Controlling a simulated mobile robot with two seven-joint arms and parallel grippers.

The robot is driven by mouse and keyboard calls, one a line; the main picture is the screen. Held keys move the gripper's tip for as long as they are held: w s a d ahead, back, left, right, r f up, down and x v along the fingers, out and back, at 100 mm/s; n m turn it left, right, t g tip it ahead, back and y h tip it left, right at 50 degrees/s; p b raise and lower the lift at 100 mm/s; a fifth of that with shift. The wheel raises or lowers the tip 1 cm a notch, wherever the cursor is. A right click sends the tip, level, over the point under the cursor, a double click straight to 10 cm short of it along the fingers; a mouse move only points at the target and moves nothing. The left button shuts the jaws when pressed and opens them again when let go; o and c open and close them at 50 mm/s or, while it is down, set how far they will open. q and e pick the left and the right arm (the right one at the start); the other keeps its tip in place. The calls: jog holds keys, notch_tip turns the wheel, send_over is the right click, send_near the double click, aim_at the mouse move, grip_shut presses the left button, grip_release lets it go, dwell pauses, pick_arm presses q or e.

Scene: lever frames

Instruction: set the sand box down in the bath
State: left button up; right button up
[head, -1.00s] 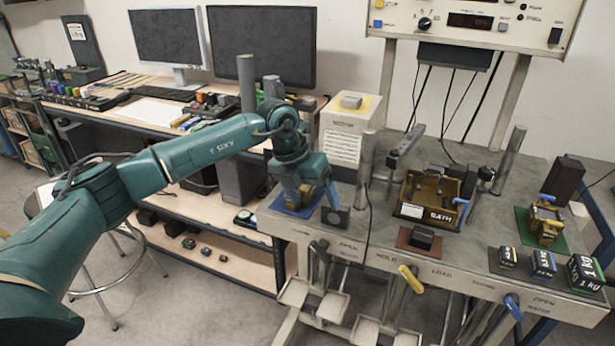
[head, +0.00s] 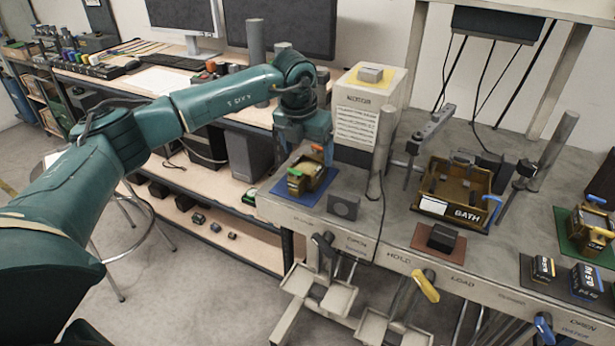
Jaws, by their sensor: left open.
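A small brown box (head: 304,181) with orange and green parts sits on a blue mat (head: 283,192) at the bench's left end. I cannot read a label on it, so I cannot tell whether it is the sand box. My left gripper (head: 307,150) is open and pointing down just above this box, partly hiding its top. The bath (head: 433,207) is a brown open tray marked BATH, right of the middle. Another brown box (head: 590,228) with a yellow and blue top sits on a green mat (head: 575,246) at the right. My right gripper is not in view.
A grey block (head: 344,206) and a post (head: 381,150) stand between the blue mat and the bath. A dark block (head: 442,237) lies on a red mat before the bath. Posts flank the bath. Weights (head: 585,280) stand at lower right. A yellow lever (head: 425,286) sticks out in front.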

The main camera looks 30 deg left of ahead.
aim_at(308, 166)
pick_arm(q)
jog(key=b+x, duration=0.2)
jog(key=x, duration=0.1)
jog(key=shift+s+f, duration=0.35)
jog(key=shift+b+x, duration=0.45)
jog(key=shift+x, duration=0.3)
jog(key=shift+s, duration=0.15)
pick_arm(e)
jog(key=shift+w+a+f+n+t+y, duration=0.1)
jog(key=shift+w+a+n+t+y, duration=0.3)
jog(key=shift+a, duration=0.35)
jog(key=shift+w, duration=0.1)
pick_arm(q)
jog(key=shift+c, duration=0.2)
